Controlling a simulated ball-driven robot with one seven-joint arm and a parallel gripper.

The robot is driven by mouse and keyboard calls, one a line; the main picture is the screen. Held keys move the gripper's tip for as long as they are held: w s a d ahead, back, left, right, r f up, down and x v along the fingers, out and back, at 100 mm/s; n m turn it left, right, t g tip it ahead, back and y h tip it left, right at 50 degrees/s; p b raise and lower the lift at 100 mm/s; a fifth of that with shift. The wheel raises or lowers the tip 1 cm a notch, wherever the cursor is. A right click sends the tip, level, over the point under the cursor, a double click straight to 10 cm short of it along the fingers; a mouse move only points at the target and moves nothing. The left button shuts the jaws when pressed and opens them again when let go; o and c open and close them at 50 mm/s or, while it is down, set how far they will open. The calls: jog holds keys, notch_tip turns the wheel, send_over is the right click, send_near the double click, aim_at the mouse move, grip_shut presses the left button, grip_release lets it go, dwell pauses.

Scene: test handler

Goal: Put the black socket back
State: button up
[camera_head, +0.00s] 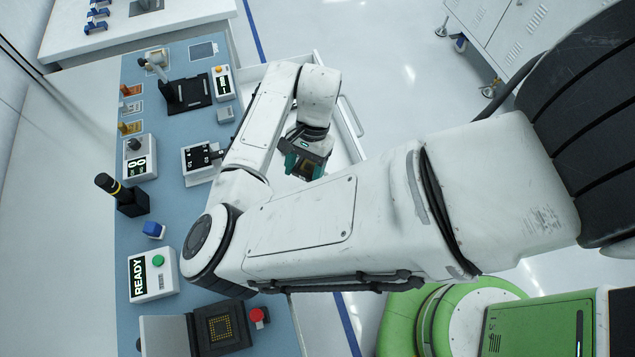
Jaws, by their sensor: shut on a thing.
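My gripper (305,168) hangs fingers-down over the open white drawer at the right side of the bench. Its teal fingers are shut on a small dark piece with a brownish face (306,172). This looks like the black socket, but the fingers hide much of it. I cannot tell whether it touches the drawer floor. A black socket fixture (219,326) with a gold grid of contacts sits at the near end of the bench, its grey lid (163,337) open to the left.
The open drawer (351,117) juts out from the bench's right side. My forearm hides part of the bench.

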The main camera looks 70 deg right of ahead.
jog(key=shift+f, duration=3.85)
jog(key=shift+f, duration=0.2)
jog(key=o, duration=1.1)
jog(key=shift+r, duration=0.1)
jog(key=shift+o, duration=0.2)
